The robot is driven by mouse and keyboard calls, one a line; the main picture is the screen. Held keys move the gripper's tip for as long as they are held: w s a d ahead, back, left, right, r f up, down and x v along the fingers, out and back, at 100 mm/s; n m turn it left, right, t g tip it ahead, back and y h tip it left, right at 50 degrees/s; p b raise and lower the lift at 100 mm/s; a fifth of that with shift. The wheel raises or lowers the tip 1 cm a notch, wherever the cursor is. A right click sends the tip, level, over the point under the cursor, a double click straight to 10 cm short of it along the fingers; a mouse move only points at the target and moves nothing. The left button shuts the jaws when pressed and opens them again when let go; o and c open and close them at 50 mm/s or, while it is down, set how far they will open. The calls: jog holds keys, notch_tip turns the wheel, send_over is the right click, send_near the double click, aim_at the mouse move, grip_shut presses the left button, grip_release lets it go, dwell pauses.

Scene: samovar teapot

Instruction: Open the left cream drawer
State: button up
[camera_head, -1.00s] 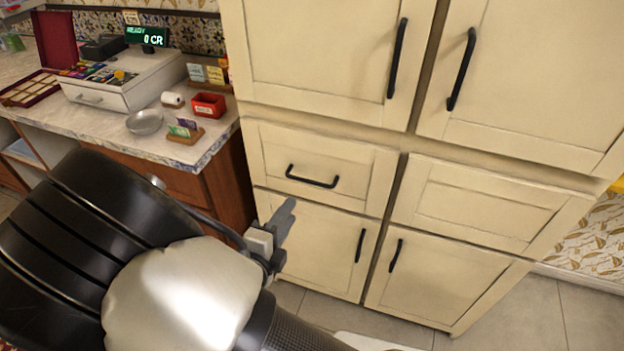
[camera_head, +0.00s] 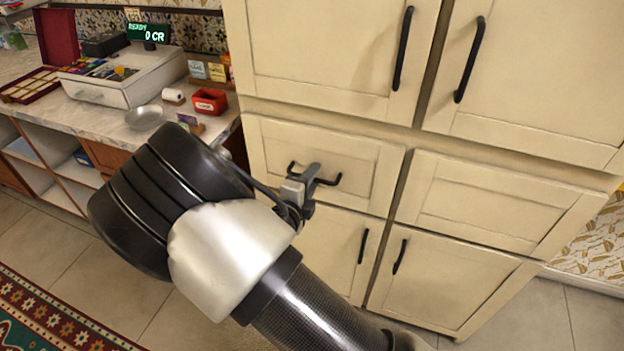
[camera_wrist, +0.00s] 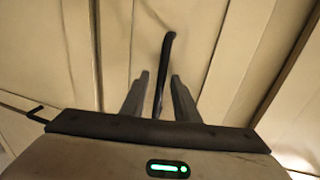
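The left cream drawer (camera_head: 365,155) is the upper left drawer below the tall cupboard doors, and its front is flush with the cabinet. Its black bar handle (camera_head: 330,182) is partly hidden behind my gripper (camera_head: 312,176) in the head view. In the wrist view the handle (camera_wrist: 166,62) runs lengthwise between the two fingers of my gripper (camera_wrist: 160,80). The fingers are apart, one on each side of the handle, with gaps showing. Whether either finger touches the handle cannot be told.
Cupboard doors (camera_head: 320,50) with black handles are above, and lower doors (camera_head: 455,280) are below. A counter (camera_head: 100,120) with a cash register (camera_head: 125,78), a metal dish (camera_head: 144,117) and a red box (camera_head: 209,102) is at the left. Tiled floor (camera_head: 530,310) is free in front.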

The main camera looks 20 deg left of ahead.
grip_shut()
jog(key=f+p+v, duration=0.2)
jog(key=p+v, duration=0.1)
jog(key=v, duration=0.7)
jog(key=s+f+p+v, duration=0.1)
jog(key=f+p+v, duration=0.1)
jog(key=v, duration=0.9)
jog(key=f+p+v, duration=0.2)
jog(key=p+v, duration=0.2)
jog(key=v, duration=0.6)
jog(key=shift+s+a+f, duration=0.2)
jog(key=shift+s+a, duration=0.1)
jog(key=shift+s, duration=0.2)
grip_release()
jog(key=shift+s, duration=0.1)
